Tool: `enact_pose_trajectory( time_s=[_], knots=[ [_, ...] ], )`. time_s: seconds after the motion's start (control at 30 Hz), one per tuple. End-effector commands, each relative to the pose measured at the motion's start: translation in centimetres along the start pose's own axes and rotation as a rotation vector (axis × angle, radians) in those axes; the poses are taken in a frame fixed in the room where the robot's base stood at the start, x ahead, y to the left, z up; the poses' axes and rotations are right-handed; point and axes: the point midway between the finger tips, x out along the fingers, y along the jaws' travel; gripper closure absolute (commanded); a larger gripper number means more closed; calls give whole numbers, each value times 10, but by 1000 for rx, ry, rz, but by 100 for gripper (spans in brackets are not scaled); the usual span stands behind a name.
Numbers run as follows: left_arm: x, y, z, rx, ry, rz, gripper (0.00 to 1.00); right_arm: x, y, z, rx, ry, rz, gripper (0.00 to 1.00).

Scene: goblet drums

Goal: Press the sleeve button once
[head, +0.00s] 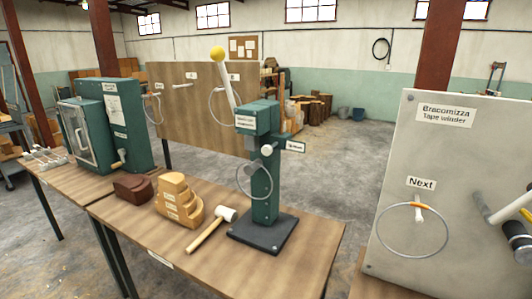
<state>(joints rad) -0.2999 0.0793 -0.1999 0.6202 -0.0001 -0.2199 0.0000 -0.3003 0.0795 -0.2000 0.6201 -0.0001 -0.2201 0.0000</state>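No label that I can read says "sleeve". A green press (262,165) with a raised lever and yellow knob (217,54) stands on the wooden table. It has a white round knob (267,150), a wire ring and small labels too small to read. A pale panel (445,130) at the right is labelled "Bracomizza Tape winder". Under its "Next" label (421,183) is a white peg-like part (418,214) with an orange band, inside a wire ring. Neither of my grippers is in view.
The table (215,262) also holds a mallet (212,230), stepped wooden blocks (177,200) and a brown block (133,187). A green cabinet machine (122,125) stands at the left. A wooden board (185,105) with rings stands behind. Open concrete floor (335,165) lies beyond.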

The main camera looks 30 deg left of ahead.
Motion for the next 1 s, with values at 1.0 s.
enact_pose_trajectory(
  time_s=[1.0],
  knots=[
    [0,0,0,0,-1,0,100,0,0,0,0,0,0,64]
  ],
)
